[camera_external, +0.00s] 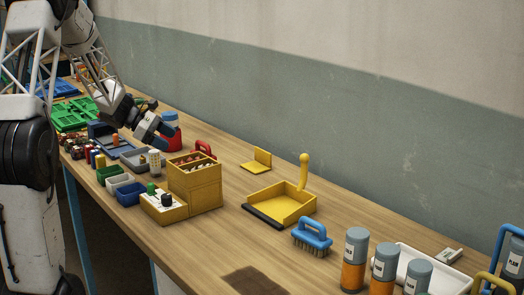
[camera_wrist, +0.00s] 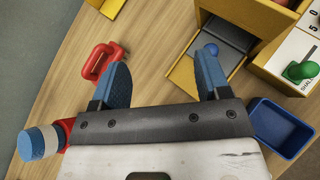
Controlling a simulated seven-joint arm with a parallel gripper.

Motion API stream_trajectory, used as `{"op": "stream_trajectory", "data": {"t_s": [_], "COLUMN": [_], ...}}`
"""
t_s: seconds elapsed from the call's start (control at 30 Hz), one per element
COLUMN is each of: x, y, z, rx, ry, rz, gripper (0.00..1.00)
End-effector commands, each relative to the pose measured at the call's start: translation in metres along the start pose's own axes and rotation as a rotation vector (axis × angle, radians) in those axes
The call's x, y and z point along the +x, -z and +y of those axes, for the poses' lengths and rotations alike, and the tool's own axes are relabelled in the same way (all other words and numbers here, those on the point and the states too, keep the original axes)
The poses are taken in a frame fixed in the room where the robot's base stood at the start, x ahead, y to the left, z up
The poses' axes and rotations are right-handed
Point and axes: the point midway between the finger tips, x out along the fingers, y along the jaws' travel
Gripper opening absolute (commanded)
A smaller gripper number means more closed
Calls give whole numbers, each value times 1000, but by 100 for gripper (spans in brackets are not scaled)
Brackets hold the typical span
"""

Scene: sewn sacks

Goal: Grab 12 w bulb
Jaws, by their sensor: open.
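My gripper (camera_external: 154,131) is open and empty above the table, near the yellow box; its two blue fingers also show in the wrist view (camera_wrist: 162,75). No bulb can be clearly identified by its wattage. A pale, speckled upright piece (camera_external: 155,162), possibly a bulb, stands left of the yellow box (camera_external: 206,188). The box has an open top with compartments holding small items too small to read. In the wrist view a yellow compartment with a grey inside (camera_wrist: 228,40) lies beyond my right finger, with a small round blue thing at the fingertip.
A red handled object (camera_wrist: 98,60) lies beside my left finger. A blue bin (camera_wrist: 280,128) is at right. A panel with a green knob (camera_wrist: 300,70) adjoins the box. A yellow dustpan (camera_external: 285,205), blue brush (camera_external: 312,234) and several canisters stand farther right.

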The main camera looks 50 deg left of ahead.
Motion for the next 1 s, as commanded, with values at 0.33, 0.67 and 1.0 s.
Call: {"op": "stream_trajectory", "data": {"t_s": [0.33,0.67,1.0], "x": [-55,-75,-75], "y": [95,126,127], "z": [26,22,22], "rx": [-252,-331,-332], "ry": [-173,-233,-234], "rz": [-99,-136,-136], "gripper": [70,70,70]}}
